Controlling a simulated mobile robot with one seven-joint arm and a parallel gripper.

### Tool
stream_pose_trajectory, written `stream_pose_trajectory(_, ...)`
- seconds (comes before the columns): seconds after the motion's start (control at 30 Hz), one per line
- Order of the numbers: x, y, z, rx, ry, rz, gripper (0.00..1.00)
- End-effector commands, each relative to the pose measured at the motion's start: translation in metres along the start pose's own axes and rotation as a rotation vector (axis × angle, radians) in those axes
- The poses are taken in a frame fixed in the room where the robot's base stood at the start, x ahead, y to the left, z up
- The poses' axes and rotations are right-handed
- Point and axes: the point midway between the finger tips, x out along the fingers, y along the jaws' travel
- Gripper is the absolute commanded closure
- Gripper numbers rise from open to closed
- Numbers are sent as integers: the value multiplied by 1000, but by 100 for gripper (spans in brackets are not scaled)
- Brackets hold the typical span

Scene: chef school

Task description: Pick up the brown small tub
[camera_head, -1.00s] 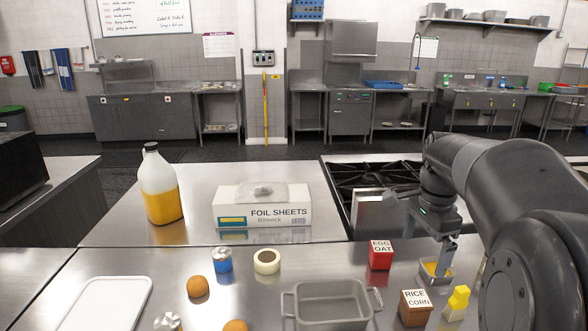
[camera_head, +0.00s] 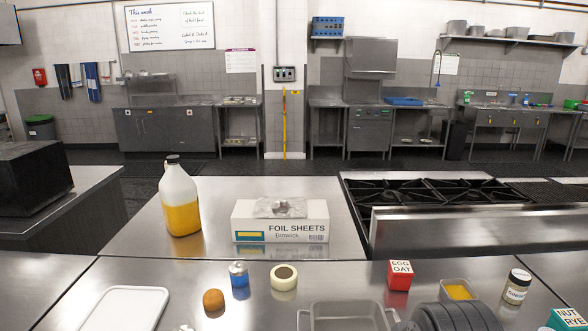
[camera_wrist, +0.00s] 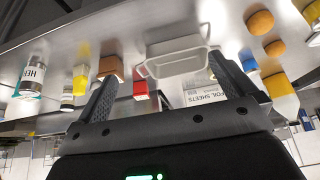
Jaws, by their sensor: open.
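The brown small tub (camera_wrist: 111,66) shows in the wrist view, left of centre, just beyond the tip of my left finger and apart from it. That view looks upside down. In the head view the tub is not visible; my dark arm covers the lower right there. My gripper (camera_wrist: 162,70) is open, with its two fingers spread wide and nothing between them. The gripper itself does not show in the head view.
A grey two-handled pan (camera_head: 346,316) is near the front edge. A red box (camera_head: 399,275), a small tub with yellow contents (camera_head: 458,290), a jar (camera_head: 516,287) and a teal box (camera_head: 570,319) stand on the right. A foil sheets box (camera_head: 281,222) is behind.

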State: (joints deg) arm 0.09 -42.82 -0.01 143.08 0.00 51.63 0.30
Motion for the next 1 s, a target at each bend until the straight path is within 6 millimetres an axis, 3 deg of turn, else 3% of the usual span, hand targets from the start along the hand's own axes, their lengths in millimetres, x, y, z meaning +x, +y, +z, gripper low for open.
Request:
stream_pose_trajectory(0.07,0,-1,2,-10,2,-1,0)
stream_pose_trajectory(0.3,0,0,1,-9,1,-1,18)
stream_pose_trajectory(0.6,2,2,-3,-6,-3,0,18)
stream_pose_trajectory(0.77,14,15,-26,-1,-25,2,18)
stream_pose_trajectory(1.0,50,64,-75,13,-64,5,18)
